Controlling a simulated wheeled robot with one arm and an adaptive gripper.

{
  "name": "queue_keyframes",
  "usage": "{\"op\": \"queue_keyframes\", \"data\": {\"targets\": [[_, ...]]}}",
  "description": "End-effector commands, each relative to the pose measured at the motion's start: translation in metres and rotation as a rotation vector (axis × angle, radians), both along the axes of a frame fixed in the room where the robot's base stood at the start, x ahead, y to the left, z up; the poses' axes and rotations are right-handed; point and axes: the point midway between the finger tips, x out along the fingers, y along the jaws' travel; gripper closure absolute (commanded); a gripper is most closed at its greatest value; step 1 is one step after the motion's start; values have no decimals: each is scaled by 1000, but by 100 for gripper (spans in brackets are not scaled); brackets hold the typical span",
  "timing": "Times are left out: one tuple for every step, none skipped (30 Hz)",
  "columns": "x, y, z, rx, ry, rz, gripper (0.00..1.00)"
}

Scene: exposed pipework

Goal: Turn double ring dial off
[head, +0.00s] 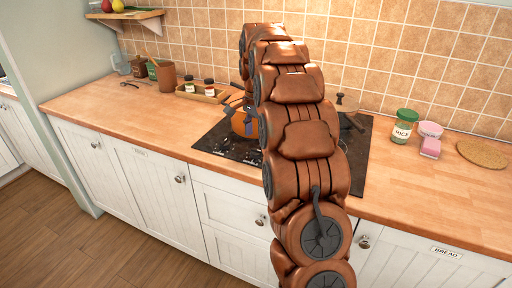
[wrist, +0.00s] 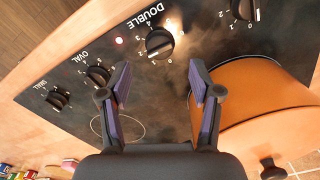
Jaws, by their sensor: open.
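The double ring dial (wrist: 158,42) is a black knob with a pale pointer line, beside the printed word DOUBLE on the dark hob panel. In the wrist view, the dial lies between and just beyond the fingertips; I cannot see contact. In the head view, my arm hides much of the hob (head: 357,160), and the dial cannot be made out.
The oval dial (wrist: 97,75) and small dial (wrist: 57,97) lie left of it; another dial (wrist: 243,10) lies right. An orange pot (wrist: 265,92) stands close to my right finger.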

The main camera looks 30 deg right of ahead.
Motion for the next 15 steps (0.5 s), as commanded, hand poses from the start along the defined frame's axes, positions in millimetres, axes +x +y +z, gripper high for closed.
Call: {"op": "queue_keyframes", "data": {"targets": [[-1,0,-5,2,3,0,36],[-1,0,-9,2,3,0,36],[0,0,-14,1,1,1,36],[-1,0,-18,1,2,1,36],[-1,1,-22,2,3,1,36],[-2,1,-26,3,4,1,36],[-2,1,-29,2,4,1,36],[-1,1,-33,2,3,1,36],[0,0,-37,0,0,1,36],[0,0,-40,0,0,1,36],[0,0,-42,0,0,1,36],[0,0,-45,1,1,2,36],[-1,1,-47,1,2,2,36],[-1,1,-49,2,3,2,36],[-1,1,-51,2,3,2,36]]}}
